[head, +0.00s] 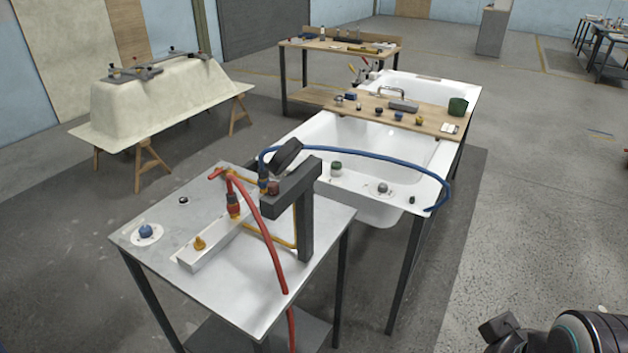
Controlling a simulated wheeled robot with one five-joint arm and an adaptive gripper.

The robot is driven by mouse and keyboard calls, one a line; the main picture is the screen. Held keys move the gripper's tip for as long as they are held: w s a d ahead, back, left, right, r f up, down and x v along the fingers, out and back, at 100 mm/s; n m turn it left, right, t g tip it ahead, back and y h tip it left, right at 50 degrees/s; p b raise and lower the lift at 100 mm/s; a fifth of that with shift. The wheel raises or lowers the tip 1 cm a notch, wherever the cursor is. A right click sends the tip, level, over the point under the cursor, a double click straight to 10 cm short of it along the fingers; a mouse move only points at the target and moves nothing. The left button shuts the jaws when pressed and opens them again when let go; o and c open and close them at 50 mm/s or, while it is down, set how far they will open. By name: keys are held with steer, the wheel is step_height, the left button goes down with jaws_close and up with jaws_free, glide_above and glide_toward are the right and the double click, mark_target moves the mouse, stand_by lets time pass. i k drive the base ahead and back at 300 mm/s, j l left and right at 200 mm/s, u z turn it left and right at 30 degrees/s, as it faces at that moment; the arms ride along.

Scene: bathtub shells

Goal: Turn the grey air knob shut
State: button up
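A grey round knob (382,188) sits on a pale round plate on the near rim of the white bathtub (440,191). It is small here, and I cannot tell which way it is turned. Nothing of mine touches it. Part of my arm shows at the bottom right corner, well to the right of the tub and nearer to me. I cannot make out any gripper fingertips there.
A blue hose (360,153) arches over the tub rim near the knob. A green-topped knob (336,168) stands left of it. The metal-topped table (290,300) in front carries a dark post (305,215), a red hose (270,250) and a blue knob (145,231). Floor at right is clear.

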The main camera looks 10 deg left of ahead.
mark_target(383, 187)
steer(key=i+l+u, duration=0.1)
steer(key=u, duration=0.4)
steer(key=i+l+u, duration=0.2)
steer(key=u, duration=0.25)
steer(key=i+l+u, duration=0.15)
steer(key=u, duration=0.35)
steer(key=i+l+u, duration=0.1)
steer(key=l+u, duration=0.2)
steer(key=u, duration=0.2)
steer(key=i+l+u, duration=0.2)
steer(key=l+u, duration=0.3)
steer(key=i+l+u, duration=0.1)
steer(key=l+u, duration=0.25)
steer(key=u, duration=0.15)
steer(key=l+u, duration=0.45)
